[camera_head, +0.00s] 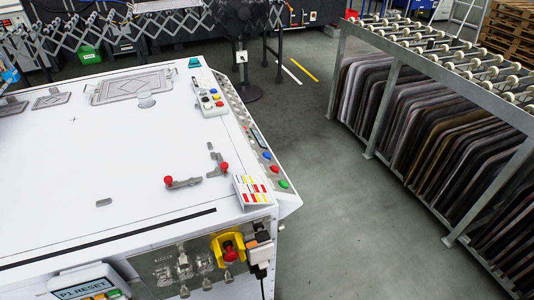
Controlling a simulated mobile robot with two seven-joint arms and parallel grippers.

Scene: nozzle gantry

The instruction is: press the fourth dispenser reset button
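A grey box with a screen reading "P1.RESET" (84,287) stands at the bottom left, on the near side of the white machine (95,185). Coloured buttons sit below its text, partly cut off by the picture's lower edge. A red mushroom button on a yellow housing (230,252) is on the machine's front panel. A small pad with blue, red and yellow buttons (210,102) lies on the top's far right. Blue, red and green buttons (267,155) line the sloped right edge. No label for a fourth dispenser is readable. Neither of my grippers is in view.
Two red-knobbed levers (182,182) and a card with red and yellow marks (255,190) are on the machine's right part. A roller rack (440,65) with many dark panels stands at the right. The grey floor (340,225) between them is clear.

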